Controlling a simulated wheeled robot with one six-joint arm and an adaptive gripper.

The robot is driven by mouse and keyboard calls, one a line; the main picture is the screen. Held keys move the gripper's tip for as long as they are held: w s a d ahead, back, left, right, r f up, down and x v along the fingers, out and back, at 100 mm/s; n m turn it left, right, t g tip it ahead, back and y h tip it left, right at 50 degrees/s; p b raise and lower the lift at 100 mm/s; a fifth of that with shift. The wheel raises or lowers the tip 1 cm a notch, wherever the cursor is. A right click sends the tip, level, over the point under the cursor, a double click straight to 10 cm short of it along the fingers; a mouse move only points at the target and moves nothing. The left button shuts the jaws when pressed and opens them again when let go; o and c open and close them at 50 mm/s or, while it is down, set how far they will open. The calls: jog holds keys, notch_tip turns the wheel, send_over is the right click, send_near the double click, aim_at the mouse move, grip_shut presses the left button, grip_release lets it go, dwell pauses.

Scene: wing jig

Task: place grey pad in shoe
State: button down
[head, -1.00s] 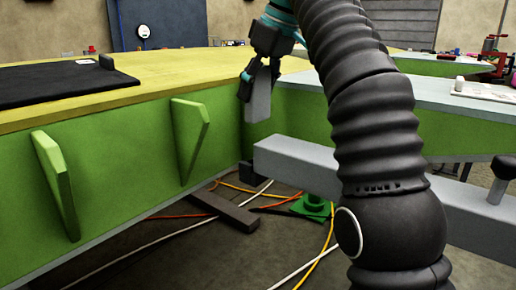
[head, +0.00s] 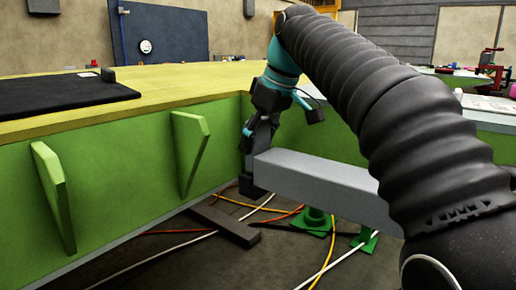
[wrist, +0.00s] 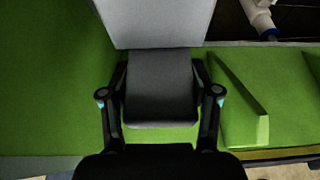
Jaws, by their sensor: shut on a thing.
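My gripper (head: 254,146) points down at the left end of a light grey beam, close to the green side wall. In the wrist view my gripper (wrist: 160,100) is shut on the grey pad (wrist: 160,92), with one finger on each side of it. The pad lies right by the beam's end in that view; I cannot tell whether they touch. In the head view the pad is mostly hidden by the fingers and the beam. A dark block (head: 251,187), perhaps the shoe, shows under the beam's end; its inside is hidden.
The grey beam (head: 325,185) runs right from my gripper and also fills the top of the wrist view (wrist: 155,22). Green ribs (head: 188,150) stick out of the green wall (head: 110,165). Cables (head: 330,245) and a dark bar (head: 222,225) lie on the floor.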

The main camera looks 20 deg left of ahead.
jog(key=shift+f, duration=0.85)
jog(key=shift+f+b, duration=0.45)
jog(key=shift+f, duration=0.15)
jog(key=shift+c, duration=1.2)
grip_release()
jog(key=shift+r, duration=0.25)
jog(key=p+v, duration=0.2)
jog(key=v, duration=1)
jog(key=shift+r, duration=0.35)
